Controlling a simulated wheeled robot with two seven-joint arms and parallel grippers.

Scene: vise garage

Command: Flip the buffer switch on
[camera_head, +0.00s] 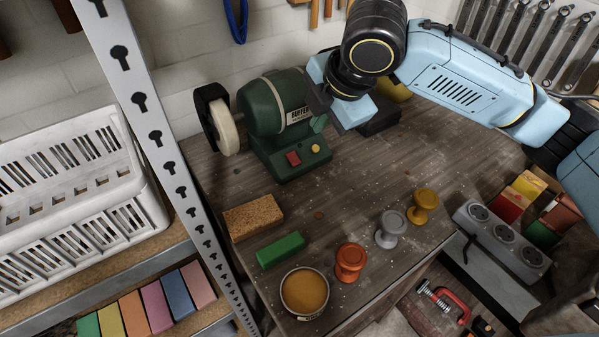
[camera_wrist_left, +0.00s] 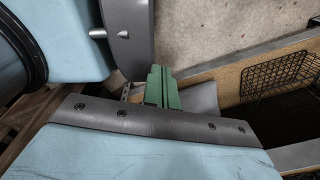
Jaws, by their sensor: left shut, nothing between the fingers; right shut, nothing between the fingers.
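The green buffer (camera_head: 272,105) stands at the back of the workbench, with a pale wheel on its left side. On the front of its base are a red switch (camera_head: 293,159) and a small yellow knob (camera_head: 315,148). Which way the switch is set I cannot tell. My right gripper (camera_head: 318,122) is shut and empty, pointing down just above and behind the yellow knob, close to the buffer's right side. My wrist hides the buffer's right end.
On the workbench (camera_head: 370,190) are a cork block (camera_head: 253,217), a green bar (camera_head: 281,249), a round tin (camera_head: 304,292) and orange, grey and yellow spools. A metal shelf post (camera_head: 160,130) and white crate (camera_head: 75,190) stand left. A power strip (camera_head: 503,240) is at right.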

